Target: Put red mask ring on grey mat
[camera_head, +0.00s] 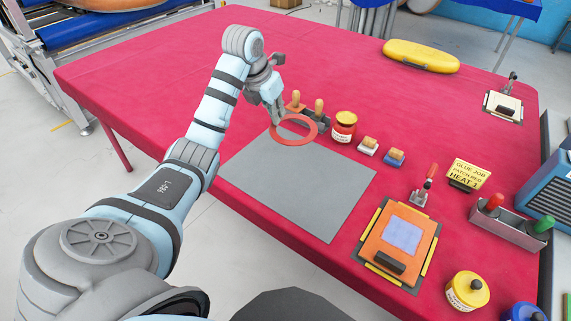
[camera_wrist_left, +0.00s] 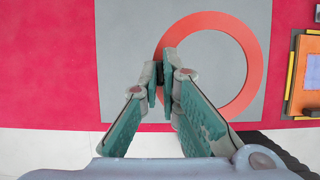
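The red mask ring (camera_head: 312,136) is a flat red-orange ring. My left gripper (camera_head: 277,119) is shut on its rim. The ring looks raised above the table, over the far edge of the grey mat (camera_head: 290,192). In the left wrist view the fingertips of my left gripper (camera_wrist_left: 162,76) pinch the left side of the ring (camera_wrist_left: 251,62), with the grey mat (camera_wrist_left: 118,72) below. The mat lies flat and bare on the red table. My right gripper is not in view.
Behind the ring stands a holder with wooden-handled tools (camera_head: 319,107). An orange framed board (camera_head: 378,242) lies right of the mat. The table's left side is clear.

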